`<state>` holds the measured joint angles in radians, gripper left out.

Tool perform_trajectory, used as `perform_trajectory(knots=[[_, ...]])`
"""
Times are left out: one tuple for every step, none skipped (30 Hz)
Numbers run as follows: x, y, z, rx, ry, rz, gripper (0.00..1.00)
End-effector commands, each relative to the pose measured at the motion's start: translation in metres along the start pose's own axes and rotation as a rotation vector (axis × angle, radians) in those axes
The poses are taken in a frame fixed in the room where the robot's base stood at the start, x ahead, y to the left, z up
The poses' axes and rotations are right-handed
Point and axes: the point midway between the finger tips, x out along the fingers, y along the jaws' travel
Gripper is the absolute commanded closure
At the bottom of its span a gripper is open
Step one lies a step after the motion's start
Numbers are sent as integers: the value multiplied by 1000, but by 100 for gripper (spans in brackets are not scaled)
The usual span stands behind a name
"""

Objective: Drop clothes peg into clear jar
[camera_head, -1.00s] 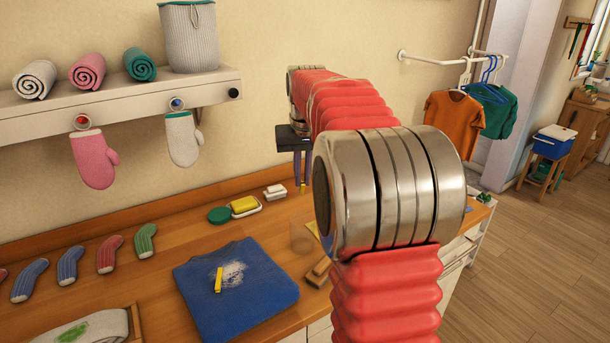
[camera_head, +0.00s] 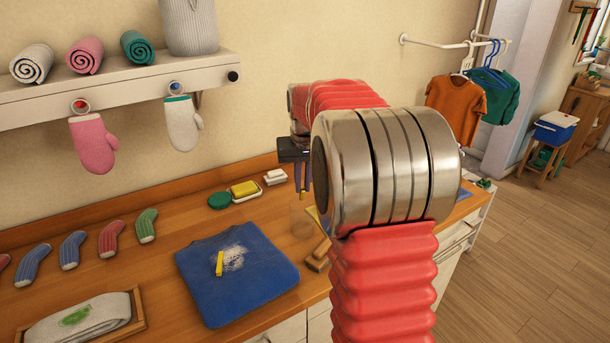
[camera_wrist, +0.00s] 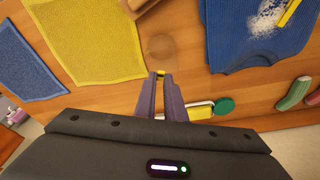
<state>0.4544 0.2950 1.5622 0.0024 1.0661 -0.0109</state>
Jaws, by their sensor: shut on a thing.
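My gripper (camera_wrist: 161,92) is shut on a small yellow clothes peg (camera_wrist: 160,73), whose end shows between the fingertips in the wrist view. The clear jar (camera_head: 302,222) is faint and see-through, standing on the counter below the fingers.
A blue garment (camera_head: 235,290) with white powder and a yellow stick lies left of the jar. A wooden block (camera_head: 318,257) lies close in front. A yellow cloth (camera_wrist: 88,40) lies beside the jar. A soap dish (camera_head: 246,190) and green disc (camera_head: 219,200) lie behind.

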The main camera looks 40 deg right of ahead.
Motion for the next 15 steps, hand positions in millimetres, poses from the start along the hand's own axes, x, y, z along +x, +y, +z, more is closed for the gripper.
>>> perform_trajectory(knots=[[2,0,0,0,0,0,100],[2,0,0,0,0,0,100],[3,0,1,0,0,0,100],[3,0,1,0,0,0,100],[3,0,1,0,0,0,100],[3,0,1,0,0,0,100],[3,0,1,0,0,0,100],[3,0,1,0,0,0,100],[3,0,1,0,0,0,100],[3,0,1,1,0,0,100],[3,0,1,1,0,0,90],[3,0,1,1,0,0,87],[3,0,1,1,0,0,85],[3,0,1,1,0,0,83],[3,0,1,1,0,0,80]])
